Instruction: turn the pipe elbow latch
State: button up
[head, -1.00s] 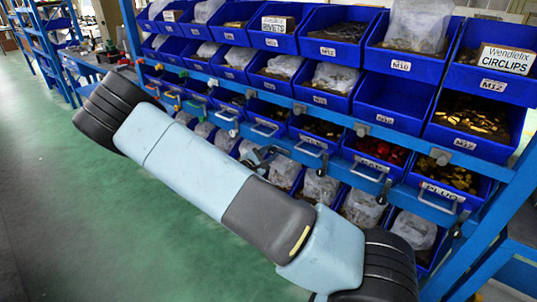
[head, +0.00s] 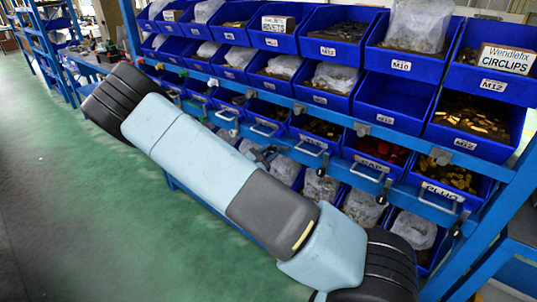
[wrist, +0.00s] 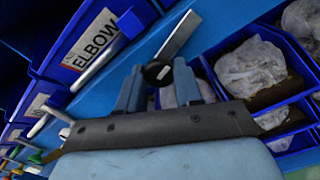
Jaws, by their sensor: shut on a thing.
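The bin with the ELBOW label (wrist: 93,38) is at the upper left of the wrist view. Beside it, a pale grey latch bar (wrist: 179,36) lies slanted over the blue rail, with a dark round end (wrist: 157,72) at its lower end. My gripper (wrist: 158,84) has its two blue-grey fingers on either side of this dark end and is shut on the latch. The exact contact is partly hidden by the fingers. In the head view the latch cannot be made out clearly, and my arm covers much of that area.
Blue bins (head: 390,103) in several rows fill the rack (head: 400,137). Silver handles (head: 370,172) stick out from the rail. Bagged parts (wrist: 250,68) sit in bins right of my gripper. Green floor (head: 80,210) is free at left.

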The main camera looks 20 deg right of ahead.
jog(key=n, duration=0.7)
jog(key=shift+s+f, duration=0.1)
jog(key=n, duration=0.7)
dwell(0.3)
jog(key=o, duration=1)
jog(key=shift+o, duration=0.2)
jog(key=shift+a, duration=0.1)
jog(key=v, duration=1.3)
jog(key=shift+s+a, duration=0.2)
jog(key=shift+a, duration=0.05)
